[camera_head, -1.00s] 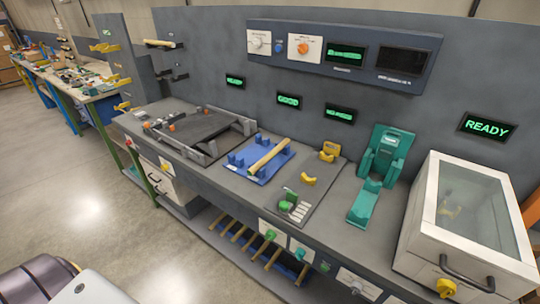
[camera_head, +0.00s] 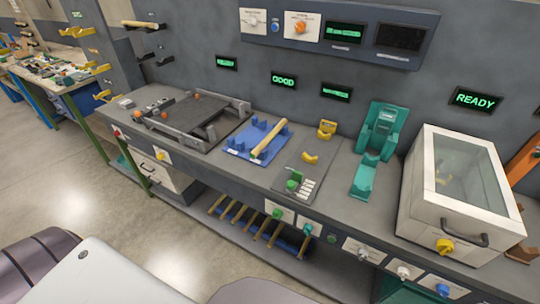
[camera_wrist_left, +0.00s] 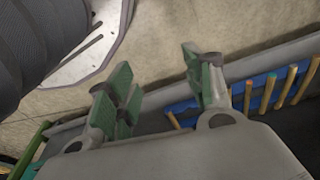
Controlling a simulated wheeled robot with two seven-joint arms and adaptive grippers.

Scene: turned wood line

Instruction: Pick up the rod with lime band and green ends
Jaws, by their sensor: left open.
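Several thin wooden rods (camera_head: 243,230) lie side by side in a blue rack on the shelf under the bench. Their bands and end colours are too small to read in the head view, so I cannot tell the lime-banded one. The left wrist view shows several rods (camera_wrist_left: 289,86) in the blue rack (camera_wrist_left: 183,117), at the right. Another plain-looking rod (camera_head: 269,142) rests on a blue cradle on the bench top, and one more rod (camera_head: 139,24) lies on wall pegs. My left gripper (camera_wrist_left: 158,80) is open and empty, apart from the rods. My right gripper is not in view.
The bench carries a dark framed fixture (camera_head: 196,122), a teal stand (camera_head: 378,137) and a white glass-lidded box (camera_head: 425,205). Knobs line the bench front. Open concrete floor (camera_head: 60,195) lies in front at the left.

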